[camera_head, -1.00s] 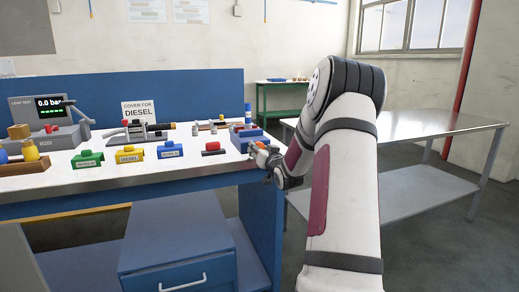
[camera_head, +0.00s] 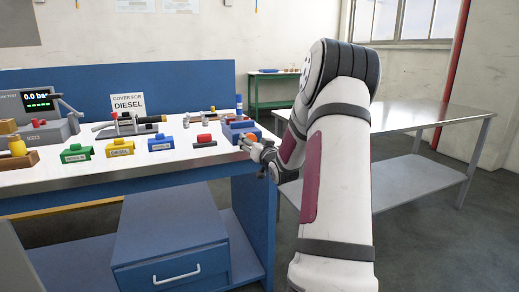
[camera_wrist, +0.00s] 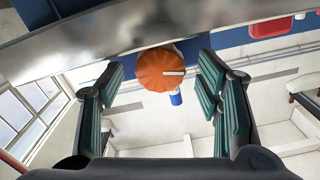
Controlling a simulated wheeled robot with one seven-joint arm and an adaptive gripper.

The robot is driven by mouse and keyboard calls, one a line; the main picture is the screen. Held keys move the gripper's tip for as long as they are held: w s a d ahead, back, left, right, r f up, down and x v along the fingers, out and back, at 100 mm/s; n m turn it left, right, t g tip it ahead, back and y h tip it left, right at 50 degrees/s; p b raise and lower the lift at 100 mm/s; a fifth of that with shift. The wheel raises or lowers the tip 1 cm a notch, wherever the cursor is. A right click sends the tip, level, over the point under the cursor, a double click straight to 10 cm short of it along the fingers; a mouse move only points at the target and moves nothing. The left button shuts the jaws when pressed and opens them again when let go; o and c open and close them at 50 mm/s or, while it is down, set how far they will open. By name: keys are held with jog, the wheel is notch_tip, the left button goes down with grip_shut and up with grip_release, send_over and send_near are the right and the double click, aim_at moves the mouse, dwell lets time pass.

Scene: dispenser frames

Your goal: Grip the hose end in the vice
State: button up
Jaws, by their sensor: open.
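A blue block-like fixture, which looks like the vice (camera_head: 238,131), stands at the right end of the workbench. An orange ribbed knob (camera_head: 252,137) sits at its near right side. My gripper (camera_head: 262,150) is at the bench's right edge, close to the knob. In the wrist view my gripper (camera_wrist: 160,68) is open, with the orange knob (camera_wrist: 160,70) showing between its green-padded fingers. No finger clearly touches it. A dark hose-like piece (camera_head: 150,119) with a red-tipped fitting lies at the back of the bench. I cannot tell which part is the hose end.
Green (camera_head: 75,154), yellow (camera_head: 120,148), blue (camera_head: 160,144) and red (camera_head: 204,140) pieces line the bench front. A "COVER FOR DIESEL" sign (camera_head: 128,103) stands behind. A gauge (camera_head: 42,110) is at left. A bare metal table (camera_head: 425,118) stands right.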

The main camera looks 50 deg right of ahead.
jog(key=v, duration=1)
jog(key=shift+w, duration=0.1)
